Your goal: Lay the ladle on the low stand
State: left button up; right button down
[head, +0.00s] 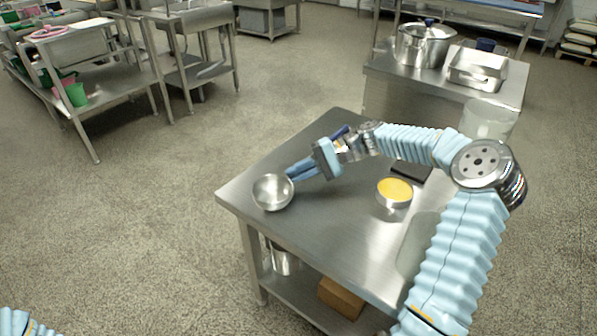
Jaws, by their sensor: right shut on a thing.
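My right gripper (292,172) reaches in over the steel table from the right and is shut on the ladle. The ladle's round, shiny metal bowl (273,192) shows just beyond the fingertips, over the table's left corner. Its handle is mostly hidden by the fingers and wrist. I cannot tell whether the bowl touches the tabletop. A dark, flat, low piece (411,172) lies under my right forearm, partly hidden; I cannot tell whether it is the low stand. Only a bit of my left arm shows at the lower left; its gripper is out of view.
The steel table (330,225) is bare in its middle and front. A round metal dish with yellow contents (395,191) stands on its right half. A metal pot (283,259) and a brown box (341,297) sit on the lower shelf. A lidded pot (424,46) stands farther back.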

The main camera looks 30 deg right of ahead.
jog(key=c, duration=1.2)
grip_release()
jog(key=v, duration=1.2)
